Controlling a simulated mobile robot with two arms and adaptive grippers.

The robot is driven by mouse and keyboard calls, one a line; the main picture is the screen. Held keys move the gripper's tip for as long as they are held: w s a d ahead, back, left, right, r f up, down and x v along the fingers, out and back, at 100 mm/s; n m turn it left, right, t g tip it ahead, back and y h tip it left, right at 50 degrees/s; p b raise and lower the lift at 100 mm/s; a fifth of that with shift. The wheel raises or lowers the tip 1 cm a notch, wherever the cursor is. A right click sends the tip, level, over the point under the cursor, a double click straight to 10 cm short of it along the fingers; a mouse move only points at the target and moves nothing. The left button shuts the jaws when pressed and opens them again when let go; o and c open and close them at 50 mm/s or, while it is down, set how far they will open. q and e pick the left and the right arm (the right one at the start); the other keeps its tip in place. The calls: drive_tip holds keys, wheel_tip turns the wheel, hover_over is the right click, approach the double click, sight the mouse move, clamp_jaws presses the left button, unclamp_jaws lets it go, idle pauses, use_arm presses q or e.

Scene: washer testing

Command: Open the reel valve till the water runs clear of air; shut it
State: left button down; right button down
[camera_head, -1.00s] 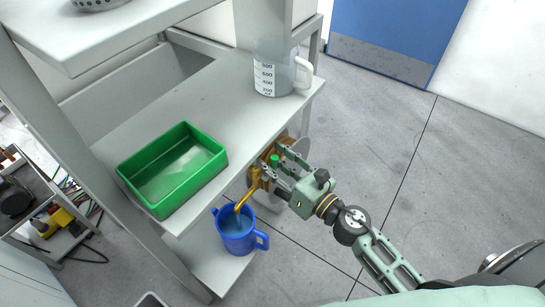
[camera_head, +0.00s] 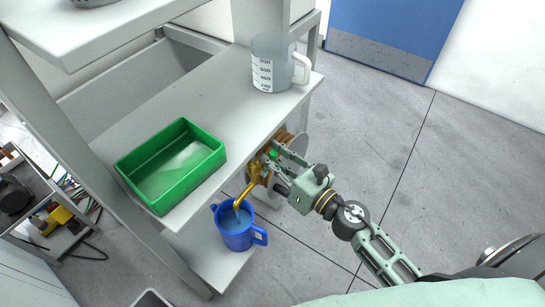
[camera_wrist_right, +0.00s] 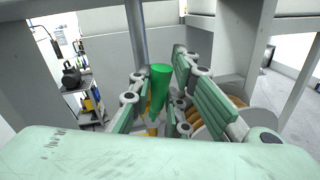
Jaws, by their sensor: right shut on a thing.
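The reel valve has a green handle (camera_head: 272,153) and a brass body with a bent brass spout (camera_head: 246,194), below the shelf's right edge. My right gripper (camera_head: 276,158) is shut on the green handle. In the right wrist view the handle (camera_wrist_right: 160,78) stands up between the fingers. The spout's mouth is over a blue jug (camera_head: 234,240), which holds some water. I cannot tell whether the stream carries air. The hose reel (camera_head: 292,146) is mostly hidden behind the gripper. My left gripper is not in view.
A green bin (camera_head: 205,172) and a clear measuring jug (camera_head: 272,70) stand on the shelf (camera_head: 190,100). The blue jug stands on a lower shelf (camera_head: 215,270). A cart (camera_head: 45,235) with tools is at the left. The floor to the right is clear.

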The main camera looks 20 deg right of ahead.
drive_tip(key=shift+w+d+m+p, duration=0.35)
drive_tip(key=shift+d+m+p, duration=0.1)
drive_tip(key=shift+m+p, duration=0.4)
drive_tip(key=w+d+f+m+g+p, duration=0.1)
drive_tip(key=f+m+p, duration=0.1)
drive_tip(key=m, duration=0.4)
drive_tip(key=w+d+f+m+g+y+p, duration=0.1)
drive_tip(key=d+f+m+g+p, duration=0.1)
drive_tip(key=m, duration=0.4)
drive_tip(key=shift+w+d+f+p, duration=0.2)
drive_tip(key=shift+w+f+p, duration=0.25)
drive_tip(key=shift+f, duration=0.7)
drive_tip(key=shift+s, duration=0.15)
drive_tip(key=c, duration=1.6)
unclamp_jaws()
drive_tip(key=shift+f, duration=0.1)
drive_tip(key=shift+c, duration=0.2)
